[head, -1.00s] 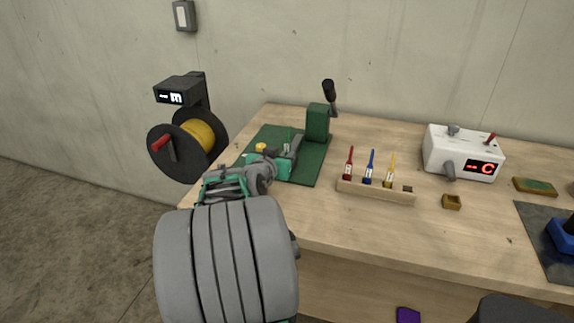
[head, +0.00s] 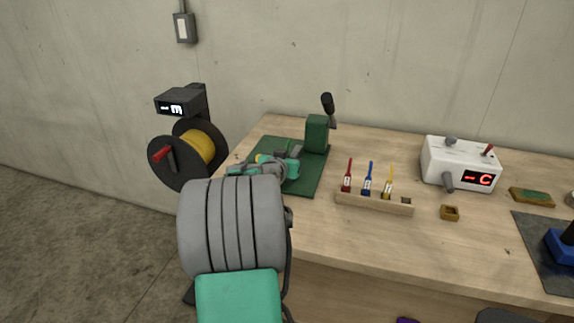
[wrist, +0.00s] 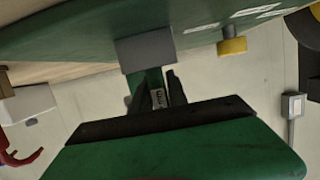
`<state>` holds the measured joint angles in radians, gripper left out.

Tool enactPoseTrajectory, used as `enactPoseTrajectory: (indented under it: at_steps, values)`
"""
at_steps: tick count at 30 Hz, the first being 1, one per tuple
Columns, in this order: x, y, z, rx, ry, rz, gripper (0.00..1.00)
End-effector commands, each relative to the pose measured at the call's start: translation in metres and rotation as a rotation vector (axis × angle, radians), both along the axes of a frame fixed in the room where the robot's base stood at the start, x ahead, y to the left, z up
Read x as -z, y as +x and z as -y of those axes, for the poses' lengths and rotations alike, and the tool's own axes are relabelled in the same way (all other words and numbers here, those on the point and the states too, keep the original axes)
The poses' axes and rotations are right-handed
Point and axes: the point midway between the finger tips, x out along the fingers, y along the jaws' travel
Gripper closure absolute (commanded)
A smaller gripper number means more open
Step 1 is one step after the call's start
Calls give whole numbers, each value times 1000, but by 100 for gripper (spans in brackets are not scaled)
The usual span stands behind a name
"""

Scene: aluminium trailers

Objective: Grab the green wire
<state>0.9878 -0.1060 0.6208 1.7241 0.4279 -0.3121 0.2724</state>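My gripper (head: 294,154) is low over the green base plate (head: 312,182), just left of the green press post (head: 316,133). A thin upright green piece, apparently the green wire (head: 289,146), shows right at my fingers. In the wrist view, which is upside down, a green piece with a white label (wrist: 157,98) stands below a grey block (wrist: 145,52). A dark strip lies close along its right side. I cannot tell whether my fingers touch the wire or close on it. My arm hides part of the plate.
Red (head: 348,176), blue (head: 368,179) and yellow (head: 388,184) tagged wires stand in a wooden rack (head: 372,203). A white meter box (head: 460,164) is further right. A spool of yellow wire (head: 200,148) stands left. A yellow knob (wrist: 232,46) is near the plate.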

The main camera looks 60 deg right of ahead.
Motion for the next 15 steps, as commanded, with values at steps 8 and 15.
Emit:
enactPoseTrajectory:
  at_steps: [8,15]
  values:
    - [0,0,0,0,0,0,100]
    - [0,0,0,0,0,0,100]
